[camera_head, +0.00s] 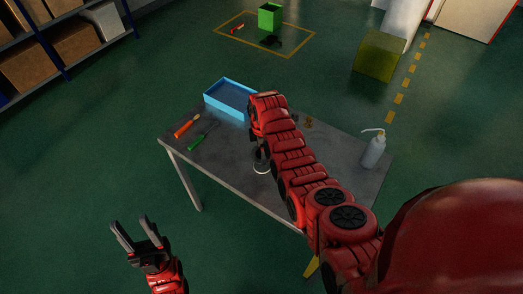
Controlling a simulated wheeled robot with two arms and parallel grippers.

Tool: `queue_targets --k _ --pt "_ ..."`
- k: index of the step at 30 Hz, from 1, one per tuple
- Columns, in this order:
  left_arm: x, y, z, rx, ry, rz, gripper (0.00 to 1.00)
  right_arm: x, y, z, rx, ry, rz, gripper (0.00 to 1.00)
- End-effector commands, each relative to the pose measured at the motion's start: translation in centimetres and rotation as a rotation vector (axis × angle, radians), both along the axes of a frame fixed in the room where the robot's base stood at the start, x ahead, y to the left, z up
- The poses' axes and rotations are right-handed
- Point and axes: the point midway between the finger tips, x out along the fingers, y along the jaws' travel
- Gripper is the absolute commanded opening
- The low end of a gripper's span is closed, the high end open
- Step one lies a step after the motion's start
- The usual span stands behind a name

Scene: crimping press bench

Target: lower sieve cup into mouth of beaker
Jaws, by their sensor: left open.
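A pale round rim (261,168) shows on the table beside my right arm, mostly hidden by it. I cannot tell whether it belongs to the beaker or the sieve cup. My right arm reaches across the table. A dark part by the rim, perhaps my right gripper (259,153), is largely covered by the arm, so its fingers and anything in them cannot be made out. My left gripper (131,223) is open and empty, low at the left, over the floor and away from the table.
On the grey table (221,168) are a blue tray (230,99), an orange-handled tool (186,126), a green-handled tool (199,139), a small brass-coloured thing (308,122) and a white squeeze bottle (374,151). The table's left front is clear.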

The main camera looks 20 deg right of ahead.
Motion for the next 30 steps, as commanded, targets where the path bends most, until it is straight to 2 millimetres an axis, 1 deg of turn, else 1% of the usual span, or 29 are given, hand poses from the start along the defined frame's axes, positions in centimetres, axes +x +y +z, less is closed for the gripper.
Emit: queue_targets --k 1,2,11,17,20,23,24,25,27,30 --pt "0.0 0.0 0.0 0.000 0.000 0.000 0.50 0.0 0.0 0.0 0.000 0.000 0.000 0.95" --pt "0.0 0.0 0.0 0.000 0.000 0.000 0.50 0.0 0.0 0.0 0.000 0.000 0.000 1.00" --pt "0.0 0.0 -0.1 0.000 0.000 0.000 0.50 0.0 0.0 0.1 0.000 0.000 0.000 1.00" --pt "0.0 0.0 -0.9 0.000 0.000 0.000 0.50 0.1 0.0 1.7 0.000 -0.003 0.000 1.00" --pt "0.0 0.0 -1.6 0.000 0.000 0.000 0.50 0.2 0.0 3.1 0.000 -0.006 0.000 1.00" --pt "0.0 0.0 -2.5 0.000 0.000 0.000 0.50 0.2 0.0 5.3 0.000 -0.008 0.000 1.00" --pt "0.0 0.0 -1.9 0.000 0.000 0.000 0.50 0.1 0.0 6.7 0.000 -0.006 0.000 1.00" --pt "0.0 0.0 -0.7 0.000 0.001 0.000 0.50 0.1 0.0 8.0 0.001 -0.004 0.000 1.00" --pt "0.0 0.0 0.4 0.000 -0.001 0.000 0.50 0.1 0.0 9.7 0.001 -0.002 0.000 1.00" --pt "0.0 0.0 2.5 0.000 -0.001 0.000 0.50 0.0 0.0 11.8 0.000 0.002 0.000 1.00"
